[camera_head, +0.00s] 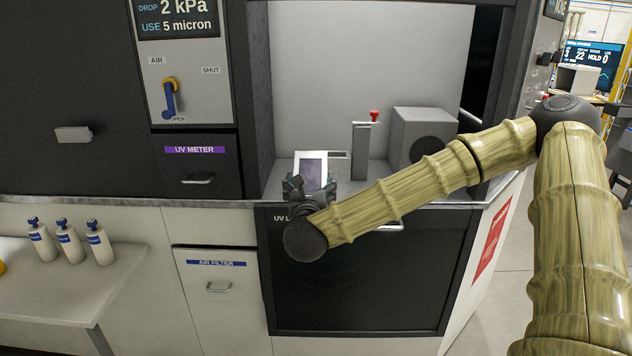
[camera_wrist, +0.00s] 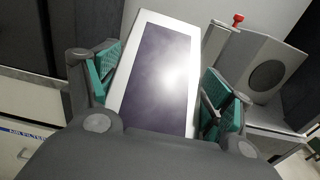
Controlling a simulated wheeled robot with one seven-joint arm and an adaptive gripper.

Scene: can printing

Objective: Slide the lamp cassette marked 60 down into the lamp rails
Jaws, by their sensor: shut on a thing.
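A flat panel with a white frame and a dark purple window, which looks like the lamp cassette (camera_head: 313,168), is held tilted in the counter bay. It also fills the middle of the wrist view (camera_wrist: 155,75). No 60 mark is legible on it. My gripper (camera_head: 310,187) is shut on the panel, with a teal pad at each side in the wrist view (camera_wrist: 165,85). A grey upright post with a red knob (camera_head: 361,150) stands just right of the panel. I cannot tell whether it belongs to the lamp rails; no rails are clearly visible.
A grey box with a round dark face (camera_head: 424,138) stands right of the post. The counter's front edge (camera_head: 440,205) runs below my gripper, above a dark front panel (camera_head: 360,290). Several white bottles (camera_head: 70,242) stand on the left shelf. A UV METER drawer (camera_head: 196,165) is at left.

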